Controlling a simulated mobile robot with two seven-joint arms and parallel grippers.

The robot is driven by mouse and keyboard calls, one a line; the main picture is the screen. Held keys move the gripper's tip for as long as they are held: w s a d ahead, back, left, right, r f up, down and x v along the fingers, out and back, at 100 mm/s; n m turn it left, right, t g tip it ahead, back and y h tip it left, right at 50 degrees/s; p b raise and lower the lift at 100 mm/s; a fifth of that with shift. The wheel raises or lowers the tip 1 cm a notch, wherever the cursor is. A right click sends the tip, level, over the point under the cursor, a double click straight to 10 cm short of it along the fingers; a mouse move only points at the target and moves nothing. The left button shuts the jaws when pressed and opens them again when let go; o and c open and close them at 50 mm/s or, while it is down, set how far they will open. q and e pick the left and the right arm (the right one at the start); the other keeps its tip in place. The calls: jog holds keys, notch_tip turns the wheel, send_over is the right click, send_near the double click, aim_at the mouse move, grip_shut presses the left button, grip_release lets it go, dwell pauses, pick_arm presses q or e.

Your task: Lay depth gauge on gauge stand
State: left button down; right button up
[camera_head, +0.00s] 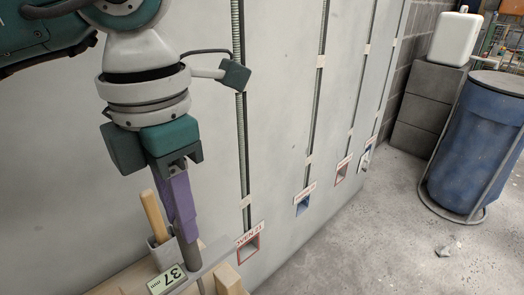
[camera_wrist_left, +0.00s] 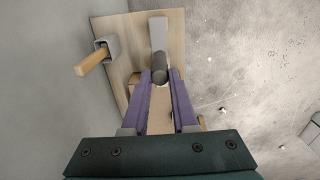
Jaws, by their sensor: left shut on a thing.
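My left gripper (camera_head: 182,208) comes down from the upper left with its purple fingers pointing downward. It is shut on the grey round stem of the depth gauge (camera_head: 193,252), which has a flat grey bar and a display reading 37 mm. In the left wrist view, the dark grey stem (camera_wrist_left: 160,74) lies between the fingertips, with the lighter bar (camera_wrist_left: 158,34) beyond. Wooden blocks (camera_head: 229,276) close under the bar look like the gauge stand. I cannot tell whether the bar touches them. My right gripper is not in view.
A wooden-handled tool (camera_head: 152,214) stands in a grey holder (camera_head: 163,255) beside the gauge, fixed by the wooden board (camera_wrist_left: 110,27). A pale wall panel (camera_head: 285,120) with conduits and labelled openings stands behind. A blue barrel (camera_head: 478,145) stands at right on open concrete floor.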

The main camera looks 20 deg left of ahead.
aim_at(190, 247)
pick_arm(q)
jog(key=shift+f+b, duration=2.05)
jog(key=shift+f, duration=0.5)
jog(key=shift+f+b, duration=0.55)
jog(key=shift+f, duration=0.1)
jog(key=c, duration=0.6)
grip_release()
